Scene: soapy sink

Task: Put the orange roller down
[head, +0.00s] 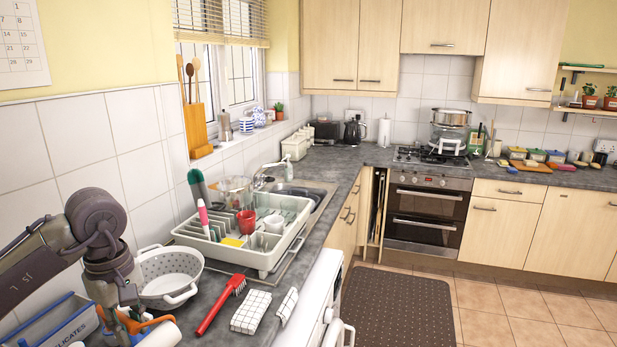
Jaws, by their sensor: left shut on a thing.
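My left gripper (119,322) reaches down from my arm at the lower left, over the near end of the grey worktop. It is shut on the orange roller (147,322), whose orange part shows beside the fingers. A white cylinder (162,335) just below the orange part looks like the roller's head, partly cut off by the picture's bottom edge. The fingertips are partly hidden, and I cannot tell whether the roller touches the worktop. My right gripper is not in view.
A white colander (168,274) stands close behind the gripper. A red brush (221,305) and checked cloths (251,312) lie to the right. A dish rack (268,258) stands farther back. Bare worktop (205,335) shows near the brush.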

